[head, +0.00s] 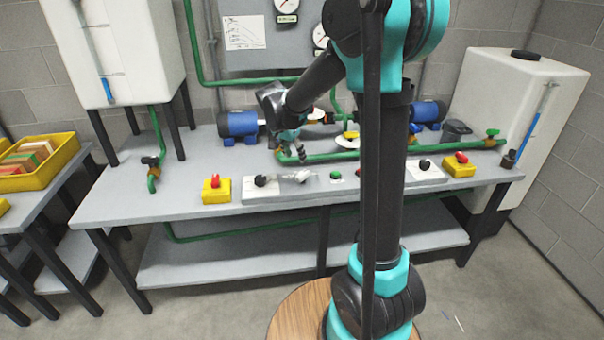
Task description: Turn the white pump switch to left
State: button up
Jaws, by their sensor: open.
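The white pump switch (302,176) is a small pale knob on a light plate near the front edge of the grey bench, just right of a black knob (260,181). Its pointing direction is too small to tell clearly. My gripper (292,158) is open and empty, pointing down just above and behind the white switch in the picture. It appears apart from the switch. My arm column hides part of the bench to the right.
A yellow box with a red knob (215,189) stands left of the switches. A green button (336,175) sits right of the white switch. Green pipe (325,157) and a blue pump (238,127) lie behind. Another yellow box (459,164) stands right.

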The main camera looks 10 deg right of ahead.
aim_at(302, 173)
jog(key=x, duration=1.1)
jog(key=shift+f, duration=0.1)
jog(key=shift+c, duration=0.6)
grip_shut()
